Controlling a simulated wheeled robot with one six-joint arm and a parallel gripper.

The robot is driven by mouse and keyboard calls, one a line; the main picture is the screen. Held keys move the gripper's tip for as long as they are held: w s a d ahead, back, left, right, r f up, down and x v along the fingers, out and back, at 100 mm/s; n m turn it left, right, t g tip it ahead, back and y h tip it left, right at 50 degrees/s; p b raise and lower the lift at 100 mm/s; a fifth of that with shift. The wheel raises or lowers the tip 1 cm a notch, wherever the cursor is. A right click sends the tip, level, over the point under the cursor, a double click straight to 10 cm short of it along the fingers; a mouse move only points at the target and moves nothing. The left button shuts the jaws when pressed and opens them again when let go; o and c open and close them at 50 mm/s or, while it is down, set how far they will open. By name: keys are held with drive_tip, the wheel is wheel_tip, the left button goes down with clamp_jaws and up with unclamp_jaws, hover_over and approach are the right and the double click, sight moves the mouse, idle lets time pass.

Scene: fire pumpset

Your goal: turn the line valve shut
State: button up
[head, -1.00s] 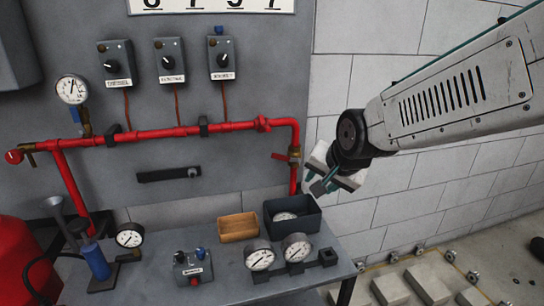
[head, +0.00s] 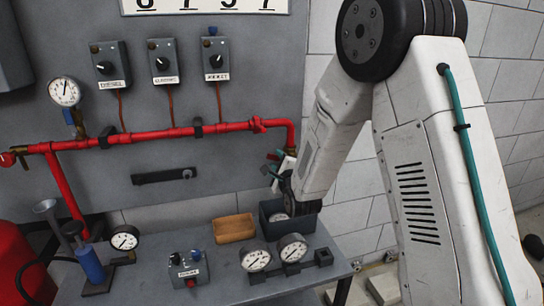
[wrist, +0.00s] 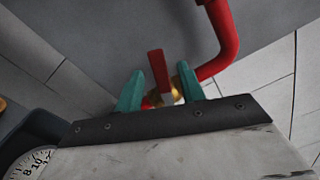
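The line valve has a red lever (wrist: 158,68) on a brass body (wrist: 177,86), set on the red pipe at the right end of the panel. In the head view my forearm and gripper (head: 271,164) cover most of it. In the wrist view my gripper (wrist: 161,72) has its two teal fingers apart. The lever shows in the space between them, with a visible gap on each side. The fingers do not appear to press on it. The lower part of the valve is hidden by the gripper body.
A red pipe (head: 160,134) runs along the grey panel. Below stands a bench with a dark bin (head: 270,236), a wooden tray (head: 235,227), gauges (head: 256,257) and a switch box (head: 188,270). A dial in the bin shows in the wrist view (wrist: 34,163).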

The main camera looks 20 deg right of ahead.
sight(275, 158)
drive_tip(key=w, duration=0.5)
drive_tip(key=shift+c, duration=0.3)
